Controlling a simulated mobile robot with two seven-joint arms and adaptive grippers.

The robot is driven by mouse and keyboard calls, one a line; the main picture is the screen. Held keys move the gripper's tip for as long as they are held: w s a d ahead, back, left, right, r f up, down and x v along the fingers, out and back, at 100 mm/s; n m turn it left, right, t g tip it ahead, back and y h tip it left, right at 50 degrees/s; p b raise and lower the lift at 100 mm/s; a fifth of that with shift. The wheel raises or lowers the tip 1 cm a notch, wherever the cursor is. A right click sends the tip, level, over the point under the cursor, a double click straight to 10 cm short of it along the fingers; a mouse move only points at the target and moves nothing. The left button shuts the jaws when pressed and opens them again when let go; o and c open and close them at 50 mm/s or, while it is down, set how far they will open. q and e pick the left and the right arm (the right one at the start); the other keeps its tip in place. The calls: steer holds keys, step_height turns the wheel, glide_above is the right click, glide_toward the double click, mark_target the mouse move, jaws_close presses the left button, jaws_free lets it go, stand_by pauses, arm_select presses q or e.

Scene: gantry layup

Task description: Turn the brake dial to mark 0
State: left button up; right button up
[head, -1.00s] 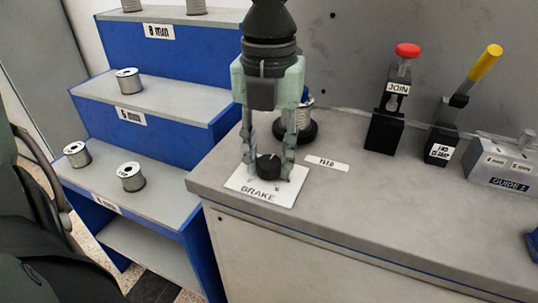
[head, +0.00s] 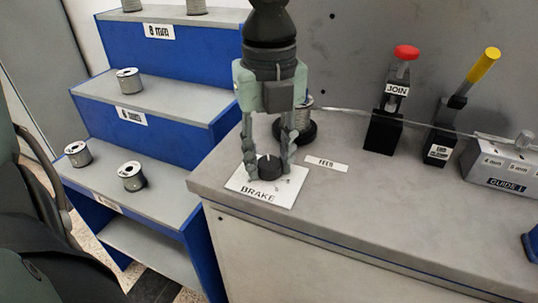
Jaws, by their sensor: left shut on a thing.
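The brake dial is a small black round knob (head: 269,169) with a light pointer line on its top. It sits on a white plate marked BRAKE (head: 258,196) near the left front corner of the grey bench. My left gripper (head: 268,166) points down over the dial, with one finger on each side, and is shut on it. The mark numbers on the plate are too small or hidden to read. The pointer line points roughly away from me. My right gripper is not in view.
A wire spool (head: 304,122) stands on a black base behind my left gripper. A red-knobbed JOIN lever (head: 399,88), a yellow-handled lever (head: 467,98) and the GUIDE 1 block (head: 502,168) stand to the right. Blue steps (head: 160,95) with several spools are at left.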

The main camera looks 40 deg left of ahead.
mark_target(269, 162)
arm_select(q)
steer(key=n, duration=0.5)
steer(key=shift+w+n, duration=0.1)
steer(key=shift+n, duration=0.3)
steer(key=n, duration=1)
steer(key=shift+n, duration=0.4)
steer(key=n, duration=0.4)
steer(key=shift+n, duration=0.3)
steer(key=o, duration=1.1)
steer(key=shift+o, duration=0.2)
step_height(269, 162, up, 12)
